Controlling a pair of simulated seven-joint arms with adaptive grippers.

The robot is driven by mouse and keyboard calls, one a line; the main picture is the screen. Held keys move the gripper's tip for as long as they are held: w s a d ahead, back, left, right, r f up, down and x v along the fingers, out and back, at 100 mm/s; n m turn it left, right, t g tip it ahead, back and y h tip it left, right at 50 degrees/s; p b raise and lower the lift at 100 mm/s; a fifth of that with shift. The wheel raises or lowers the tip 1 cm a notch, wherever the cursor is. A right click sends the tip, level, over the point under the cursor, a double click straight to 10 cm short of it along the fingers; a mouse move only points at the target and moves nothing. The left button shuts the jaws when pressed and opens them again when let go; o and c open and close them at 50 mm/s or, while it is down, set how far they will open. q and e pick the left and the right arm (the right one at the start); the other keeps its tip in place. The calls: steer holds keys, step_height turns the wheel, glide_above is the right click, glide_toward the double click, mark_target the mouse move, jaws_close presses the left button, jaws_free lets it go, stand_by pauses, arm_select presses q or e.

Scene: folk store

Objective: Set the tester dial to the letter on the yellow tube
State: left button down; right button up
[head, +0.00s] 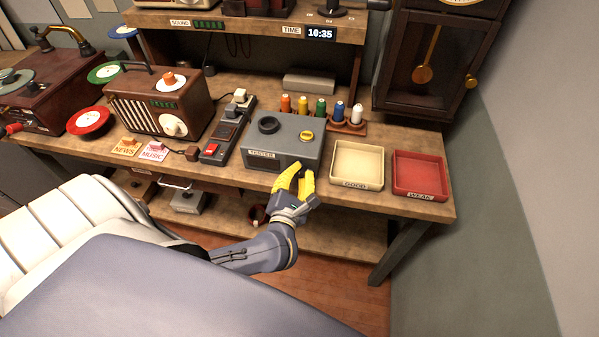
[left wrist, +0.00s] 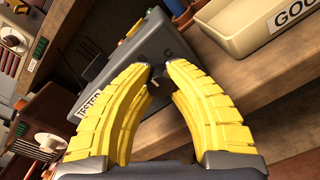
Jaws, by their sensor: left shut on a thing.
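The grey tester (head: 261,146) stands on the bench, with a dark round socket and a yellow round piece on top. My left gripper (head: 296,172) has yellow fingers and is at the tester's front face, right of its label. In the left wrist view the fingertips (left wrist: 159,70) close around a small dark knob (left wrist: 154,82), apparently the dial. My right gripper is not in view.
A cream tray (head: 357,149) and a red tray (head: 420,158) stand right of the tester. A power strip with a red switch (head: 211,149) and a wooden radio (head: 155,90) stand left. Other coloured tubes flank the yellow one. A pendulum clock (head: 425,75) is behind at right.

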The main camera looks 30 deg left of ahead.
arm_select(q)
steer(key=m, duration=0.5)
steer(key=shift+r, duration=0.2)
steer(key=m, duration=0.6)
steer(key=shift+w, duration=0.1)
steer(key=shift+d, duration=0.1)
stand_by(0.3)
steer(key=c, duration=1.1)
jaws_free()
steer(key=shift+f, duration=0.15)
steer(key=v, duration=0.8)
steer(key=shift+d, duration=0.15)
